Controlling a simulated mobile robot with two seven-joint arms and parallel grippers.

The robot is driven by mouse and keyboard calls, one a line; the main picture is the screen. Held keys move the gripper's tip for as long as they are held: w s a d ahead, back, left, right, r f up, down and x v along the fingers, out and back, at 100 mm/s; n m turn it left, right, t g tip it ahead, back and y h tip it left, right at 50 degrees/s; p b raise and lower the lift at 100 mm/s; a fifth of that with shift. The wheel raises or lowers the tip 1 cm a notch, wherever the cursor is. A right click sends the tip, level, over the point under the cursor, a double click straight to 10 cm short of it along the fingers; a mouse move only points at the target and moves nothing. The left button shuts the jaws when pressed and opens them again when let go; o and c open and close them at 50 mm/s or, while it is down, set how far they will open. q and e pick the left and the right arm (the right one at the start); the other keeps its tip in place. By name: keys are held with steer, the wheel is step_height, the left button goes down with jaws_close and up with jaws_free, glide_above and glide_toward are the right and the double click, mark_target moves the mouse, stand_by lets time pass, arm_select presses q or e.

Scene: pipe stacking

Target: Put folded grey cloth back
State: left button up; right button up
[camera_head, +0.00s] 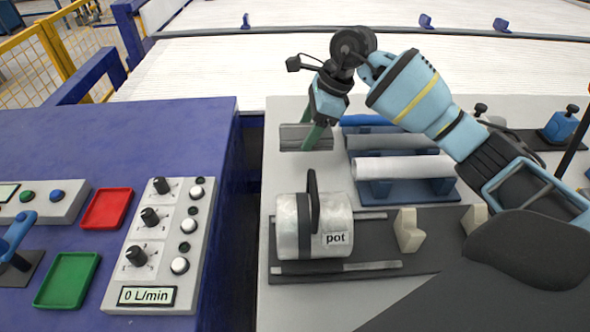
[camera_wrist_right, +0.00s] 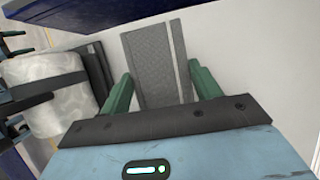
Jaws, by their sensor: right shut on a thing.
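The folded grey cloth (camera_head: 292,138) shows as a flat grey rectangle at the back left of the light table, partly hidden behind my right gripper. In the right wrist view the cloth (camera_wrist_right: 152,62) has a pale stripe near its right edge and lies between the two green fingers. My right gripper (camera_head: 317,138) points down and is shut on the cloth; it also shows in the right wrist view (camera_wrist_right: 163,88). I cannot tell whether the cloth rests on the table or is slightly lifted. My left gripper is not in view.
Pipes on blue holders (camera_head: 403,168) stand to the right. A blue table (camera_head: 115,140) with a control box (camera_head: 160,243), a red tray (camera_head: 106,208) and a green tray (camera_head: 67,280) is across a gap.

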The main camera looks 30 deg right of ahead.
steer(key=shift+s, duration=0.1)
step_height(320, 180, down, 5)
steer(key=shift+s+f, duration=0.1)
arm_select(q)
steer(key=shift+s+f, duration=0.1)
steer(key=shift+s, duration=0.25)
arm_select(e)
steer(key=shift+f, duration=2.35)
steer(key=shift+f, duration=0.15)
steer(key=o, duration=1)
steer(key=shift+c, duration=0.2)
